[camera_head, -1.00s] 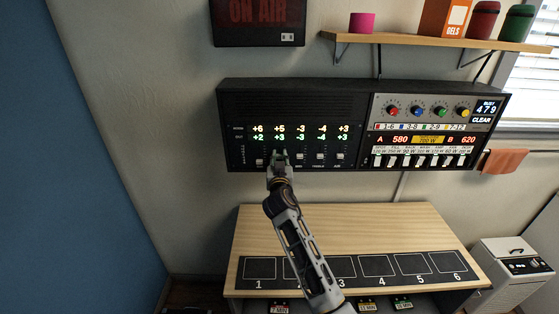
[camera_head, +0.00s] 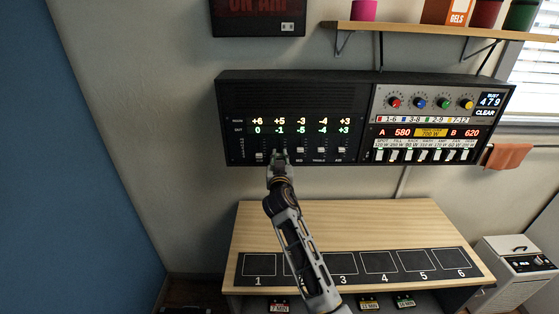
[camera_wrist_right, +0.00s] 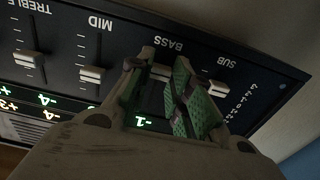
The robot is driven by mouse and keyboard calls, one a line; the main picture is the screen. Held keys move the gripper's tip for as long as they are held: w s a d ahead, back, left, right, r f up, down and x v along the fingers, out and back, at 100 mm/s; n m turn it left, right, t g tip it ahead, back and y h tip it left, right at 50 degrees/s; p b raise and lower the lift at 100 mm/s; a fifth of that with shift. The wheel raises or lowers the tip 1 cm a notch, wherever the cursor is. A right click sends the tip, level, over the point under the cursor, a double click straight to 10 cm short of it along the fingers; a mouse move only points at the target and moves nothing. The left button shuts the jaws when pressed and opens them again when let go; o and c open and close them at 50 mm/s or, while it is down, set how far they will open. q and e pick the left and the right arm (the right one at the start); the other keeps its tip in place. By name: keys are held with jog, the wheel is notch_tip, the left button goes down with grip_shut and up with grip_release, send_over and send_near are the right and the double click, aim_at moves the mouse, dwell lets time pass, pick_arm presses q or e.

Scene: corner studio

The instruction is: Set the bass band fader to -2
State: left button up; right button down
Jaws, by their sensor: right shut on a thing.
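The equalizer panel (camera_head: 290,125) is on the wall unit's left half. Its top row reads +6, +5, -3, -4, +3; its lower row reads 0, -1, -5, -4, +3. My right gripper (camera_head: 280,154) is at the second fader and covers it in the head view. In the right wrist view, the gripper (camera_wrist_right: 160,80) is shut on the bass fader cap (camera_wrist_right: 161,72), partly hidden between the green-padded fingers. The bass readout (camera_wrist_right: 147,122) shows -1. The sub fader cap (camera_wrist_right: 222,88) is close beside one finger; the mid fader cap (camera_wrist_right: 92,75) is beside the other. My left gripper is out of view.
The treble fader cap (camera_wrist_right: 28,58) lies beyond mid. A lighting console (camera_head: 435,125) with coloured knobs and white faders adjoins on the right. Below is a wooden desk (camera_head: 340,220) with numbered squares. A shelf (camera_head: 420,31) holds containers above.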

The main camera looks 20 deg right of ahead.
aim_at(280, 129)
jog(key=c, duration=1.3)
grip_release()
jog(key=shift+r, duration=5.05)
jog(key=shift+f, duration=0.1)
